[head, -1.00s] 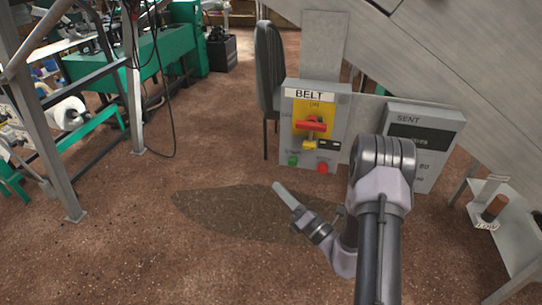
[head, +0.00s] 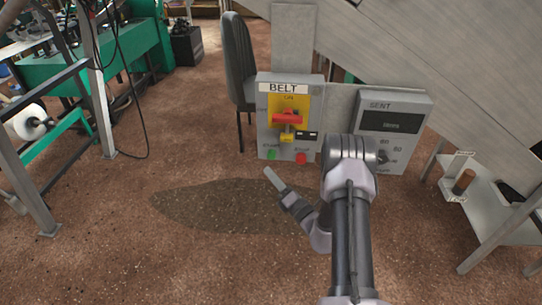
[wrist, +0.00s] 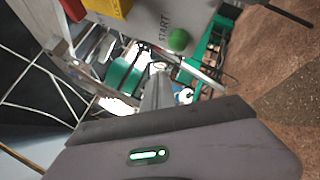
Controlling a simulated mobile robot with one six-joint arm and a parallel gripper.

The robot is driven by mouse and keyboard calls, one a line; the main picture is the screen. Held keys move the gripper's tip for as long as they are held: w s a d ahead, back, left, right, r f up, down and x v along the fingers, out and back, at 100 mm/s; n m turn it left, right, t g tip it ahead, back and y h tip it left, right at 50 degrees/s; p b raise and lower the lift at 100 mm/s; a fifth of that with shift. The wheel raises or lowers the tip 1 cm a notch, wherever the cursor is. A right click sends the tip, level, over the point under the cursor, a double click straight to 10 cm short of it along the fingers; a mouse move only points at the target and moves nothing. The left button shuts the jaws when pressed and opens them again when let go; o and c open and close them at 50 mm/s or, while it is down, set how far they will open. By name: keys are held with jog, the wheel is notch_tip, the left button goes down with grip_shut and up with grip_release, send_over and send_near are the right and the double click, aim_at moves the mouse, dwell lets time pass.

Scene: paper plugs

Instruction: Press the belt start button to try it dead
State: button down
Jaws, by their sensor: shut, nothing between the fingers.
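The grey BELT box (head: 266,118) stands upright in the middle of the head view, with a red rotary handle (head: 288,118) on a yellow plate. A yellow piece and a dark tag hang below the handle. The green start button (head: 272,154) is at its lower left, beside a red stop button (head: 301,158). In the wrist view the green button (wrist: 179,40) shows beside the word START. My gripper (head: 268,172) is shut and empty, just below the green button in the picture, apparently apart from it. Its fingers (wrist: 158,88) point up in the wrist view.
A grey SENT box (head: 395,112) with a dark display and a knob is to the right, partly behind my arm. A dark chair (head: 238,62) stands behind the BELT box. A small metal stand (head: 490,195) is at right. The brown floor (head: 110,265) at left front is open.

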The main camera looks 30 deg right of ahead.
jog(key=shift+w+d, duration=0.5)
jog(key=shift+w, duration=0.25)
jog(key=shift+w+d, duration=0.5)
jog(key=shift+w, duration=0.2)
dwell(1.0)
jog(key=shift+w+d, duration=0.2)
jog(key=shift+w, duration=0.15)
jog(key=shift+w+d, duration=0.3)
jog(key=shift+w, duration=0.1)
dwell(0.6)
jog(key=shift+s+a, duration=0.1)
jog(key=shift+s, duration=0.05)
jog(key=shift+s+a, duration=0.4)
jog(key=shift+s, duration=0.2)
jog(key=shift+s, duration=0.1)
jog(key=s+a, duration=0.1)
jog(key=s, duration=0.1)
jog(key=s+a, duration=0.1)
jog(key=s, duration=0.1)
jog(key=shift+a, duration=0.4)
